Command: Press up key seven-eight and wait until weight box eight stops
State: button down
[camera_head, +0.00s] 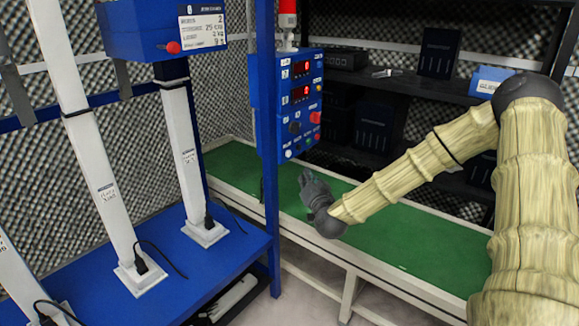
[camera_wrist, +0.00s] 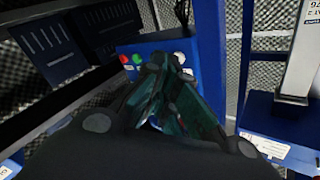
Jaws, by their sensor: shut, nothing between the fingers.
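The blue control panel (camera_head: 300,103) with red number displays, knobs and buttons is fixed to a blue post in the middle of the head view. I cannot read which button is key seven-eight. My gripper (camera_head: 306,180) is shut and empty, below and slightly right of the panel, apart from it, over the green bench. In the wrist view my gripper (camera_wrist: 172,68) fills the centre, and the panel (camera_wrist: 185,52) is partly hidden behind its fingers. A blue box with a label (camera_head: 165,28) sits high on a white column at left; I cannot tell whether it is weight box eight.
White columns (camera_head: 98,180) stand on a blue platform (camera_head: 190,275) with black cables at left. The blue post (camera_head: 267,140) rises between them and the green bench (camera_head: 400,235). Dark shelves (camera_head: 400,80) with boxes stand behind. Patterned foam covers the walls.

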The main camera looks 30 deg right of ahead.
aim_at(288, 153)
jog(key=d+r+m+h+b, duration=0.1)
jog(key=d+r+m+h, duration=0.1)
jog(key=d, duration=0.4)
jog(key=shift+r+t+h+b, duration=0.3)
jog(key=shift+r, duration=0.55)
jog(key=shift+w, duration=0.1)
jog(key=w+a+b, duration=0.3)
jog(key=w+b, duration=0.1)
jog(key=w, duration=0.4)
jog(key=shift+a, duration=0.2)
jog(key=shift+w+a, duration=0.1)
jog(key=shift+w, duration=0.05)
dwell(0.6)
jog(key=shift+w+a, duration=0.1)
jog(key=shift+w, duration=0.15)
